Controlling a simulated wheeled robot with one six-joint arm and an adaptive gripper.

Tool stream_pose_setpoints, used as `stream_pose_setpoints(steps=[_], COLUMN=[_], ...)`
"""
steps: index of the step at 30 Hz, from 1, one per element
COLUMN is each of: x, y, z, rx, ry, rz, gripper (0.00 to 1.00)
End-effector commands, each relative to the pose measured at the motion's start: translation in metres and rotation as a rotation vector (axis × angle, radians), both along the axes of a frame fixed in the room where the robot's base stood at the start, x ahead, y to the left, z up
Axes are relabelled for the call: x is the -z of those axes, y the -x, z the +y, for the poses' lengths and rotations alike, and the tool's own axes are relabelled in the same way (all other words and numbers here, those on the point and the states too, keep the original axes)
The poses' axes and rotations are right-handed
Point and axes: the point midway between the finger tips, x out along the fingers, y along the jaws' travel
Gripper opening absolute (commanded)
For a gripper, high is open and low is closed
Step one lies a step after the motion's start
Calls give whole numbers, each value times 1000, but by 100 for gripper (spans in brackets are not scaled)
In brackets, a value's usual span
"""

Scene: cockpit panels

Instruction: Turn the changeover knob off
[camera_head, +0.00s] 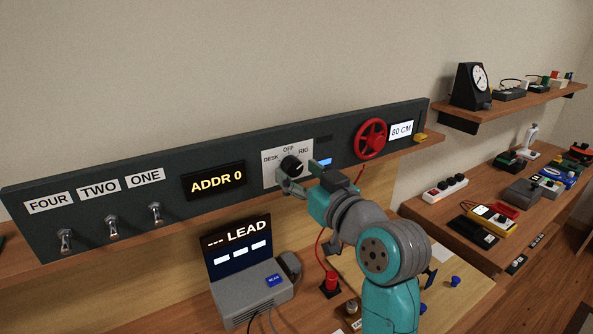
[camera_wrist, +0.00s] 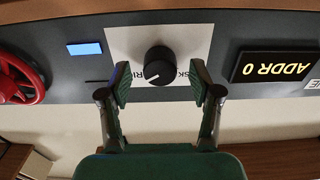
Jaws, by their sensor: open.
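The changeover knob (camera_head: 291,165) is a round black knob on a white plate (camera_head: 270,173) marked DESK, OFF and RIG. It also shows in the wrist view (camera_wrist: 159,64), where the panel appears upside down. Its pale pointer mark there slants toward the lower left, on the side of the RIG lettering. My gripper (camera_head: 301,178) is open in front of the plate. In the wrist view its fingers (camera_wrist: 160,84) stand on either side of the knob, with gaps visible. The OFF label is hidden in the wrist view.
On the same panel are a red handwheel (camera_head: 370,139), an ADDR 0 display (camera_head: 214,181) and several toggle switches (camera_head: 112,226). A grey LEAD console (camera_head: 250,300) stands below. A wooden bench (camera_head: 420,205) with small devices lies to the right.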

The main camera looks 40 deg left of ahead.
Motion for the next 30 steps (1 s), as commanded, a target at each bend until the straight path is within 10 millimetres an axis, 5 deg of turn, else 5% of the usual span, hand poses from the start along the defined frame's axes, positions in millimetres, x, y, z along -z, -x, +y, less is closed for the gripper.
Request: stream_pose_setpoints(steps=[14,22,30], x=[0,0,0], y=[-6,-6,-6], z=[14,14,14], rx=[1,1,1], ry=[0,0,7], rz=[0,0,-17], gripper=[64,4,4])
